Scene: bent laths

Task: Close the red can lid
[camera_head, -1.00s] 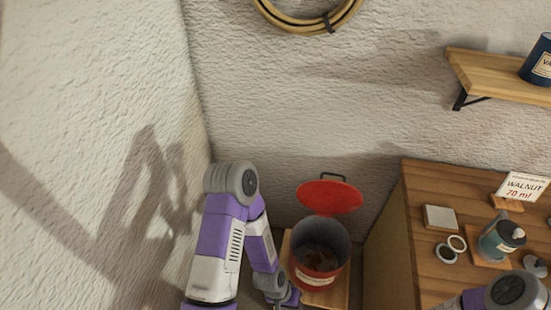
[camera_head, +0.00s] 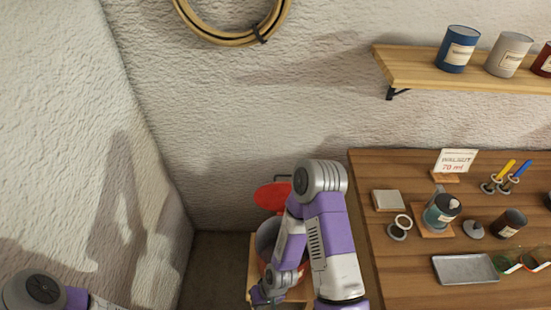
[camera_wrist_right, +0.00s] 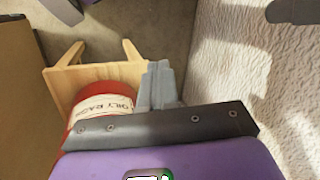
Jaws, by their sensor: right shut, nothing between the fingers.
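The red can (camera_head: 266,236) stands at the lower middle of the head view, partly hidden behind my right arm. Its red lid (camera_head: 268,197) stands open, tilted up at the back toward the wall. My right gripper (camera_head: 262,296) is low in front of the can, small and partly cut off in the head view. In the right wrist view, the can (camera_wrist_right: 100,100) shows a label reading "OILY RAGS". The shut, empty fingers of my right gripper (camera_wrist_right: 158,68) are beside it. My left arm shows at the lower left, but its gripper is out of view.
The can stands on a small wooden stool (camera_wrist_right: 62,85). A wooden counter (camera_head: 400,270) with a teal can, a sign and a metal tray is at the right. A shelf (camera_head: 400,70) with cans is above it. Rough walls are behind and left.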

